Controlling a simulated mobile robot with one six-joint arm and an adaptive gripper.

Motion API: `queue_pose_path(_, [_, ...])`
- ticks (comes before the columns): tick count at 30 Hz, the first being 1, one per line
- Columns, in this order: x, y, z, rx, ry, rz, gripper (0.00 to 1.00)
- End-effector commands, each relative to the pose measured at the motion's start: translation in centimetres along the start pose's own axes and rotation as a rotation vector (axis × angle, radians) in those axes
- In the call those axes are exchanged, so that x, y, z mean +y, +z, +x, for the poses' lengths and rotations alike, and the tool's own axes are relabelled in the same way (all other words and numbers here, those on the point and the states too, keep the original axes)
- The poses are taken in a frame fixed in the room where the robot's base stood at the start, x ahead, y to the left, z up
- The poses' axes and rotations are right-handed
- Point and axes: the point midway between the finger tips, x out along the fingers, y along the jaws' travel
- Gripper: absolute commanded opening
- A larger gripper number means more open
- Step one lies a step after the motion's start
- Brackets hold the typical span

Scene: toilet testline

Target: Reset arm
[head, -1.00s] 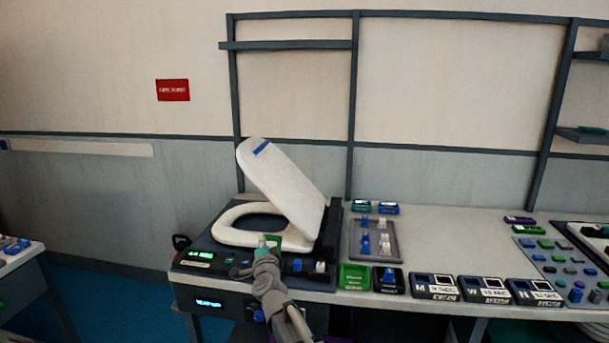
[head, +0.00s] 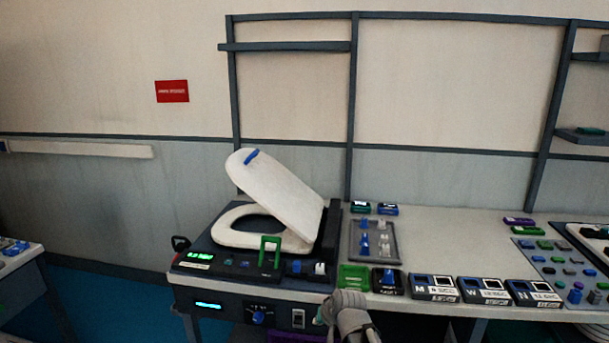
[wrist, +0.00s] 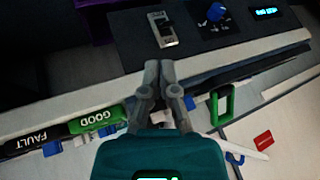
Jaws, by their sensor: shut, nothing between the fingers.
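My gripper (wrist: 159,85) shows in the wrist view with its two grey fingers drawn together and nothing between them. In the head view my gripper (head: 322,314) is low in front of the bench's front edge, right of the test fixture (head: 215,262). The fixture carries a white toilet seat ring (head: 232,236) with a white lid (head: 275,190) tilted partly open above it. A green frame-shaped handle (head: 270,250) stands at the fixture's front, and it also shows in the wrist view (wrist: 231,103).
A green bin (head: 353,277) and a black bin (head: 388,281) sit at the bench front, near my gripper. Several labelled boxes (head: 484,290) line the edge to the right. A grey tray (head: 374,240) lies behind. The fixture's front panel has a blue knob (head: 258,318) and a switch (head: 298,317).

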Motion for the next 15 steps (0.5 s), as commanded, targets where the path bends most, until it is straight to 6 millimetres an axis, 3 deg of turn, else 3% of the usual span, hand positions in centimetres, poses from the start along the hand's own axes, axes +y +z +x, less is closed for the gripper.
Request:
queue_pose_path(6, [6.0, 5.4, -2.7, -0.23, 0.158, -0.033, 0.0])
queue_pose_path(15, [10.5, 9.6, -5.9, -0.429, 0.285, -0.032, 0.0])
